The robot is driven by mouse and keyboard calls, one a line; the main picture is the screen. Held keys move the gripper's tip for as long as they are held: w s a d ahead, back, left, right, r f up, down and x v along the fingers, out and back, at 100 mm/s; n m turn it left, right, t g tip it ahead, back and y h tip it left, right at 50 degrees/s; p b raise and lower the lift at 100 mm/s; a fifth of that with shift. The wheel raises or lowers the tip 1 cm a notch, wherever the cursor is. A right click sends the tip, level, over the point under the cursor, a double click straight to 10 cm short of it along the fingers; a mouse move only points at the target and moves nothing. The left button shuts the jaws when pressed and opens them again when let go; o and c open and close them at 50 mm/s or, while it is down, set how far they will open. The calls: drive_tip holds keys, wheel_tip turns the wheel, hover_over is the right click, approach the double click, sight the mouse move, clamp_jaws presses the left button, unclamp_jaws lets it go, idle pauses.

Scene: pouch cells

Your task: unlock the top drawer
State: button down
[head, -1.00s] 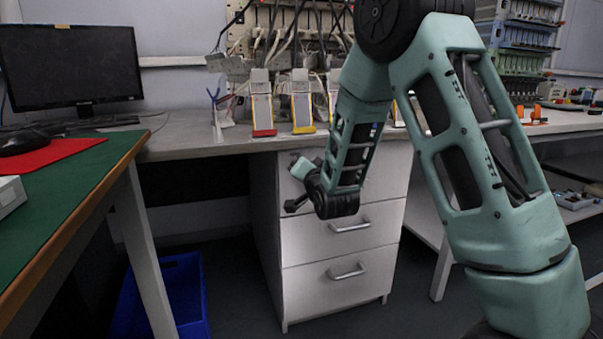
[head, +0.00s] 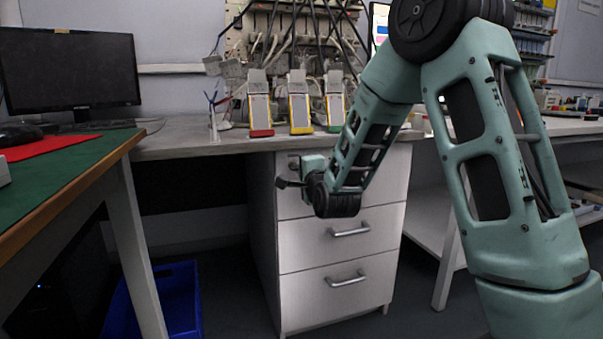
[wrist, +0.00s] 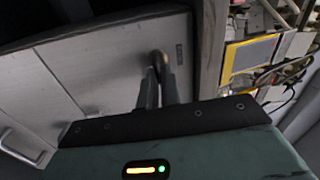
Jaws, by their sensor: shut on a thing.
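The top drawer (head: 385,184) is the upper front of the white cabinet under the bench, and it looks shut. Its handle is hidden behind my arm in the head view. In the wrist view the drawer front (wrist: 105,60) fills the upper left. My gripper (wrist: 160,72) points at this front, near its upper edge, with its fingers close together. In the head view my gripper (head: 286,182) is at the cabinet's upper left.
Two lower drawers with handles (head: 350,230) are below. Pouch cells in coloured holders (head: 299,105) stand on the bench edge above. A green-topped table (head: 70,170) is at left, with a blue bin (head: 180,300) on the floor beyond it.

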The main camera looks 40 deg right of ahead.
drive_tip(key=shift+f+m, duration=0.1)
drive_tip(key=shift+m, duration=0.4)
drive_tip(key=c, duration=1.6)
unclamp_jaws()
